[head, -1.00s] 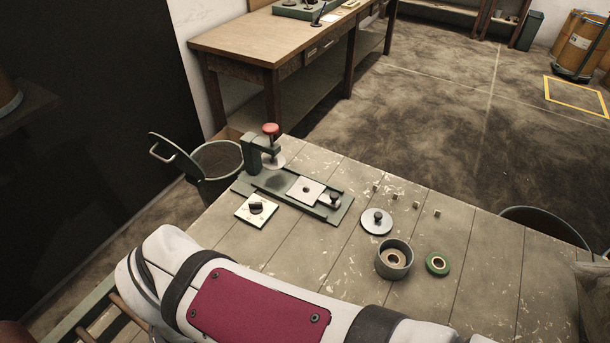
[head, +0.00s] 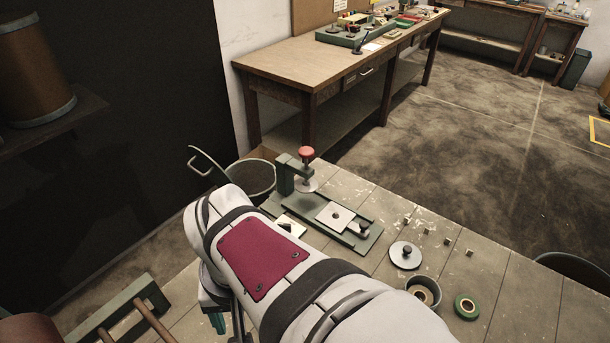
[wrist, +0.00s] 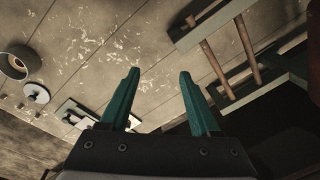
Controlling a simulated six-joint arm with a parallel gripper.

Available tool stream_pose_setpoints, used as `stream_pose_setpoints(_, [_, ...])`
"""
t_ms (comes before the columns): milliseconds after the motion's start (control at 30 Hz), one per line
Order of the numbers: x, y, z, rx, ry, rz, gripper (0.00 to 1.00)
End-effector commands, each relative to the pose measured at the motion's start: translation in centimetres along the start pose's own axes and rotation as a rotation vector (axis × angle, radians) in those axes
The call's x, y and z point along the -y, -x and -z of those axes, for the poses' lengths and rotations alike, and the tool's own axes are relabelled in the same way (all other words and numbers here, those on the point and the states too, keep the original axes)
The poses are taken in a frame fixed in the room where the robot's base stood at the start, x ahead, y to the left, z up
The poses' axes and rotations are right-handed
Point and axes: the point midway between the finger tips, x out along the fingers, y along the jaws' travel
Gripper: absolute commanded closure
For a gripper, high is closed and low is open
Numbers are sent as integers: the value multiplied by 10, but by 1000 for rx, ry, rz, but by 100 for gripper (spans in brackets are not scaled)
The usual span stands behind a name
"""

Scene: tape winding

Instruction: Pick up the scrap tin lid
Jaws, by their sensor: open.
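The scrap tin lid seems to be the round silver disc with a dark knob (head: 397,261). It lies flat on the table, knob up, beside an open grey tin (head: 413,279) that is partly hidden by my arm. In the wrist view the lid (wrist: 30,97) is small at the left, below the tin (wrist: 35,57). My gripper (wrist: 159,75) is open and empty, with its teal fingers apart above the table, well to the right of the lid in that view. In the head view a teal bit of it (head: 217,322) shows under my arm.
A green fixture with a red-knobbed press (head: 307,153) stands at the far table edge, behind my arm. A green tape roll (head: 466,306) and several small cubes (head: 447,241) lie near the lid. A frame with wooden rungs (head: 150,322) is at lower left. A bin (head: 250,178) stands beyond the table.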

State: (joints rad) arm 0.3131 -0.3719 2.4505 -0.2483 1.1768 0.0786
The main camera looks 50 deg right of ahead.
Motion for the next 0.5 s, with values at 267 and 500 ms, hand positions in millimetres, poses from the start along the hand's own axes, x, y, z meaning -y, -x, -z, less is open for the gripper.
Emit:
stream_pose_setpoints(267, [-241,-22,164,-298,-635,-184,37])
stream_pose_setpoints(500, [-340,-30,162,-378,-792,-251,37])
